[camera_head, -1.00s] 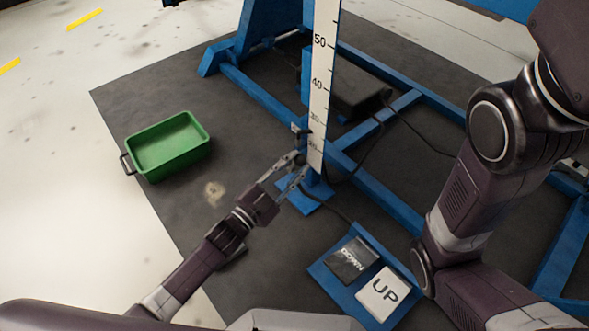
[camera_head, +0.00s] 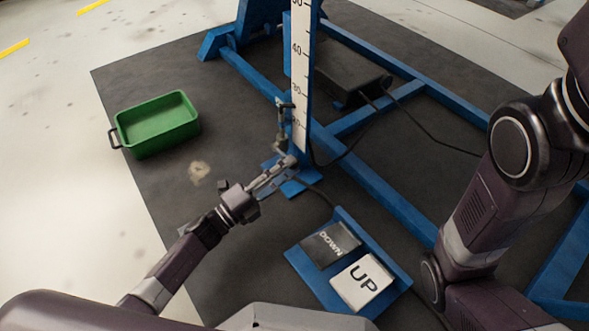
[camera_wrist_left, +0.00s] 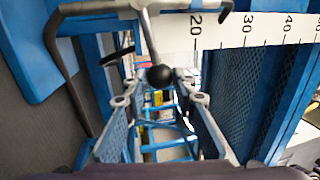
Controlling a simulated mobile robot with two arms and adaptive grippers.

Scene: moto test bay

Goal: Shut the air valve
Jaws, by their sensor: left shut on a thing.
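The air valve (camera_head: 285,104) is on the lower part of the blue post, beside the white scale. In the left wrist view its lever (camera_wrist_left: 149,40) has a metal shank with a black ball knob (camera_wrist_left: 160,76). My left gripper (camera_head: 288,164) reaches in from the lower left to just below the valve. In the left wrist view the left gripper (camera_wrist_left: 160,100) has one finger on each side of the knob, and it is shut on the lever. Exact contact is hard to see. My right arm stands at the right; its gripper is out of view.
A white scale (camera_head: 300,60) runs up the post. A blue pedal plate (camera_head: 300,262) with DOWN (camera_head: 330,245) and UP (camera_head: 361,283) pads lies in front. A green tray (camera_head: 157,125) stands at the left on the dark mat. Blue floor beams and a black cable lie behind.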

